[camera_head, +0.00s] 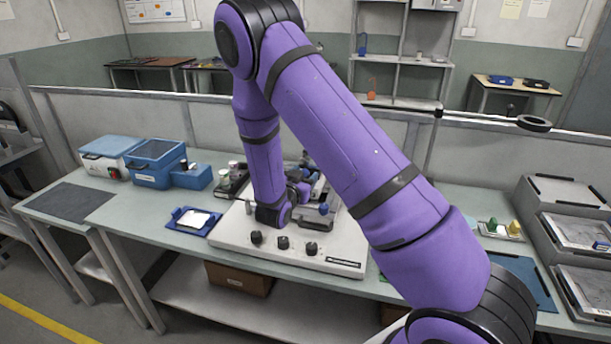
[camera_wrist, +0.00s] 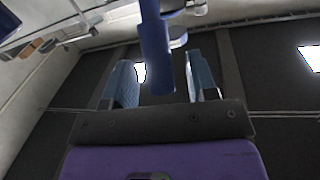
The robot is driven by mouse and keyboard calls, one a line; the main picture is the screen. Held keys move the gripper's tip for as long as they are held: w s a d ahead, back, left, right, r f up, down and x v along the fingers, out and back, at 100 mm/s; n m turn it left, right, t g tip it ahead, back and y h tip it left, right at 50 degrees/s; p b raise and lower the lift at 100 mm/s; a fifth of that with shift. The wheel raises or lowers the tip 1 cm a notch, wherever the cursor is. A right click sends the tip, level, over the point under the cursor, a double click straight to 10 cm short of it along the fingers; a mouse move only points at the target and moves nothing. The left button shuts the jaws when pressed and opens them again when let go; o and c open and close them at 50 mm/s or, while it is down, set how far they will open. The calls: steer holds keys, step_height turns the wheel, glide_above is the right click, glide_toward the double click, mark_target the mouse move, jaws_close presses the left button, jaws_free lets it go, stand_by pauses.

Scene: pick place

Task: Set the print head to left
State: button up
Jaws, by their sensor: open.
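A pale machine base (camera_head: 225,232) with several black knobs stands on the bench, and its upper parts are mostly hidden behind my arm. A small blue cylindrical part (camera_head: 324,209) shows above the base, right of my wrist. In the wrist view a blue post-like part (camera_wrist: 155,55) stands between the two fingers of my gripper (camera_wrist: 160,78). The fingers are apart, with gaps on both sides of the post. I cannot tell for certain which part is the print head, or its setting.
A blue tray (camera_head: 181,226) with a white item lies left of the machine. Blue boxes (camera_head: 152,178) stand at the back left. Stacked grey trays (camera_head: 560,193) stand at the right. A low partition runs behind the bench. The floor at the left is clear.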

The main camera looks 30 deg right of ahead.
steer(key=shift+w+d, duration=0.25)
steer(key=shift+d, duration=0.1)
jaws_close()
steer(key=w+a, duration=1.4)
steer(key=shift+w+a, duration=0.2)
steer(key=shift+r, duration=0.1)
jaws_free()
steer(key=shift+w, duration=0.1)
steer(key=shift+a, duration=0.1)
steer(key=v, duration=1)
steer(key=shift+s+a, duration=0.25)
steer(key=shift+s, duration=0.05)
